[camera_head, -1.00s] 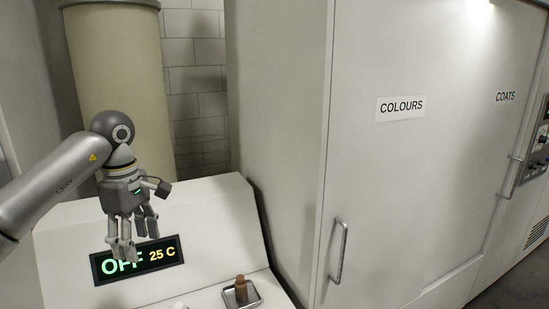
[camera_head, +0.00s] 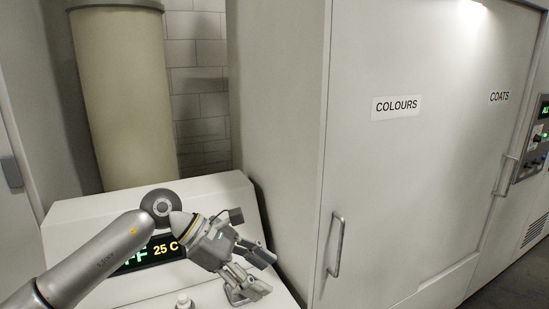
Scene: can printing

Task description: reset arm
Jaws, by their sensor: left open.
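My left gripper (camera_head: 256,281) reaches in from the lower left and hangs over the right part of a white console (camera_head: 80,235). Its fingers are apart and point down to the right, with nothing seen between them. The wrist and gripper cover part of the console's dark display (camera_head: 150,255), which still shows green letters and "25 C". My right gripper is not in view.
A tall white cabinet labelled "COLOURS" (camera_head: 396,107) and "COATS" fills the right, with metal handles (camera_head: 336,245) sticking out. A beige cylinder (camera_head: 122,95) stands behind the console. A small white knob-like thing (camera_head: 183,301) is at the bottom edge. A control panel (camera_head: 530,150) is far right.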

